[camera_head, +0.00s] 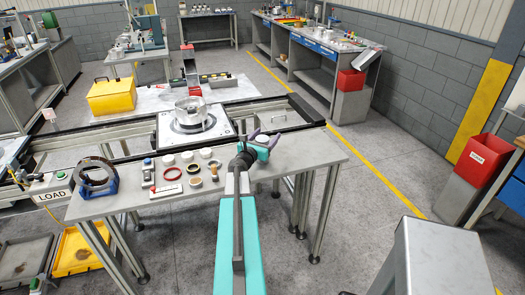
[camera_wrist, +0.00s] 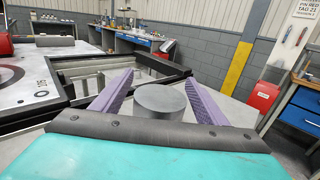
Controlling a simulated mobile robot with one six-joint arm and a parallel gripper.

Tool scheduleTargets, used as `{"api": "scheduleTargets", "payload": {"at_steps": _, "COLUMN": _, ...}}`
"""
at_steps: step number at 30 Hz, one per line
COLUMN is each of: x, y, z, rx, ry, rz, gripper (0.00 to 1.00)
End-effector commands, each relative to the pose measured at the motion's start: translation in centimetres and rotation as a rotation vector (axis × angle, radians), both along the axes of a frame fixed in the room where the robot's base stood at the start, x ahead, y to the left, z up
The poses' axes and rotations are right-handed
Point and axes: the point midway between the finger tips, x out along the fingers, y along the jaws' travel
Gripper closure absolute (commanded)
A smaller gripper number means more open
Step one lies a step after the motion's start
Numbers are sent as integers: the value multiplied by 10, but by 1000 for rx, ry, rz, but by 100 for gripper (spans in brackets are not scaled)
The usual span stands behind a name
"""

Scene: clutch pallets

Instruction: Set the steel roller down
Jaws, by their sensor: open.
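The steel roller (camera_wrist: 160,101) is a short, plain grey cylinder. In the wrist view it stands upright between the two purple fingers of my gripper (camera_wrist: 159,80). The fingers are spread, with a gap visible on each side of the roller. Its lower part is hidden by the dark edge of my gripper. In the head view my gripper (camera_head: 267,137) is low over the right part of the grey bench (camera_head: 310,153). I cannot make out the roller clearly there.
Left of my gripper on the bench are several small rings and caps (camera_head: 194,169) and a blue stand with a dark ring (camera_head: 97,177). Behind is a conveyor with a white pallet plate (camera_head: 222,128) bearing a metal housing (camera_head: 191,110). The bench's right end is bare.

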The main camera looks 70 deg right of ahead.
Motion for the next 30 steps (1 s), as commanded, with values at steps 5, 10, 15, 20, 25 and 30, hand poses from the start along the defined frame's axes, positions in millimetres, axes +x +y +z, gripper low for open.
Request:
{"api": "scheduleTargets", "payload": {"at_steps": 5, "x": 0, "y": 0, "z": 0, "rx": 0, "ry": 0, "rz": 0, "gripper": 33}}
{"api": "scheduleTargets", "payload": {"at_steps": 10, "x": 0, "y": 0, "z": 0, "rx": 0, "ry": 0, "rz": 0, "gripper": 46}}
{"api": "scheduleTargets", "payload": {"at_steps": 15, "x": 1, "y": 0, "z": 0, "rx": 0, "ry": 0, "rz": 0, "gripper": 75}}
{"api": "scheduleTargets", "payload": {"at_steps": 20, "x": 1, "y": 0, "z": 0, "rx": 0, "ry": 0, "rz": 1, "gripper": 100}}
{"api": "scheduleTargets", "payload": {"at_steps": 25, "x": 1, "y": 0, "z": 1, "rx": -1, "ry": 0, "rz": 0, "gripper": 100}}
{"api": "scheduleTargets", "payload": {"at_steps": 30, "x": 1, "y": 1, "z": 2, "rx": -1, "ry": 0, "rz": 1, "gripper": 100}}
